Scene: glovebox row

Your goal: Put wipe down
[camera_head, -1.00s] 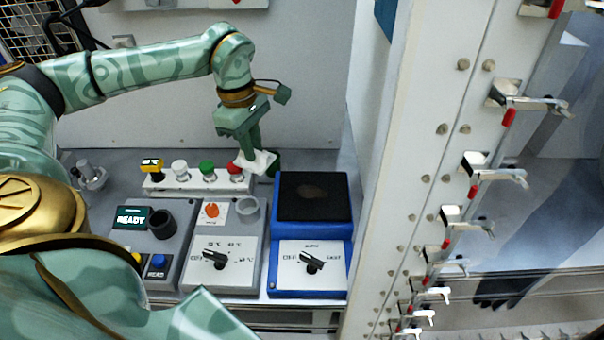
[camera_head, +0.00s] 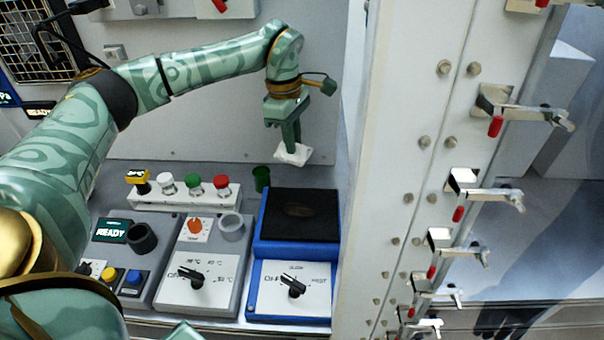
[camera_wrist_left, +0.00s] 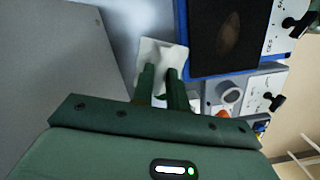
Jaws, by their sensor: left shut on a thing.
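The wipe (camera_head: 293,154) is a white, folded cloth, also seen in the left wrist view (camera_wrist_left: 160,54). My left gripper (camera_head: 290,143) is shut on it and points downward. In the left wrist view the two green fingers (camera_wrist_left: 163,80) pinch the near part of the wipe, and the rest reaches beyond the fingertips. In the head view the wipe is behind the black-topped blue device, in front of the back wall. I cannot tell whether it touches the bench. My right gripper is not in view.
The blue device (camera_head: 257,285) with its black plate (camera_head: 299,215) stands nearest the wipe. A grey dial unit (camera_head: 197,285) stands beside the blue device. A clamped white frame (camera_head: 410,150) bounds the right.

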